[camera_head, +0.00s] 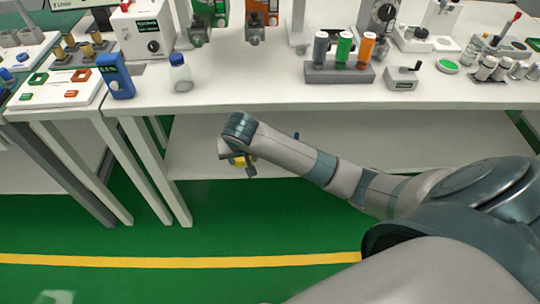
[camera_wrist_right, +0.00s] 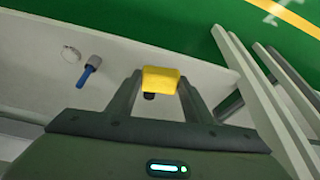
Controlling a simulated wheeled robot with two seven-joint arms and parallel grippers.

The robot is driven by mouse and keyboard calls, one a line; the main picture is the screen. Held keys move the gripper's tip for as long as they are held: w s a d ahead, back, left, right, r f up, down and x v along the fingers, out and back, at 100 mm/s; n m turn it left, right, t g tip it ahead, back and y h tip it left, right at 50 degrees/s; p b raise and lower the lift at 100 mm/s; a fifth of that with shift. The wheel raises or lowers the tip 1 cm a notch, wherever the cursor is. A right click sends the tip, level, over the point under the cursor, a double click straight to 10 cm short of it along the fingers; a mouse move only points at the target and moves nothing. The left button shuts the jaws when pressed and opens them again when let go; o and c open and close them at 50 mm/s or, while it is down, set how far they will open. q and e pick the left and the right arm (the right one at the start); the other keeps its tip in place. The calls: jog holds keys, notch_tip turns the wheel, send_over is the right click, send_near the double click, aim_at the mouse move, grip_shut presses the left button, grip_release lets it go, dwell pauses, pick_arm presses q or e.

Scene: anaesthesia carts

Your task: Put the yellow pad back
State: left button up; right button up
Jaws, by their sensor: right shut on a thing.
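The yellow pad (camera_wrist_right: 160,79) is held between the two fingertips of my right gripper (camera_wrist_right: 158,86) in the right wrist view. A small dark part shows just below the pad. In the head view, the yellow pad (camera_head: 239,160) shows as a small patch at the end of my right arm. My right gripper (camera_head: 242,163) there is below the front edge of the white table, in front of the lower shelf. The pad's place is not clear to me in these views. My left gripper is not in view.
The lower shelf (camera_head: 205,150) is mostly bare. A blue-and-grey item (camera_wrist_right: 90,68) lies on it near a pale ring (camera_wrist_right: 71,53). White table legs (camera_head: 150,170) stand left of my gripper. Above, the tabletop (camera_head: 250,85) holds a bottle (camera_head: 181,75) and a vial rack (camera_head: 339,72).

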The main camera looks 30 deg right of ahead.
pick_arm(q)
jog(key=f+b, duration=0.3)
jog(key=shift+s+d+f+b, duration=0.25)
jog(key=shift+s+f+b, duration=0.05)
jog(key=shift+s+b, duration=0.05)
pick_arm(e)
jog(key=s+d+f+m, duration=0.1)
jog(key=s+d+f, duration=0.2)
jog(key=f, duration=0.4)
jog(key=s+d+f, duration=0.3)
jog(key=f, duration=0.4)
jog(key=shift+d+f+m+h, duration=0.15)
jog(key=shift+d+m+h, duration=0.15)
jog(key=shift+d+m, duration=0.1)
jog(key=shift+w, duration=0.1)
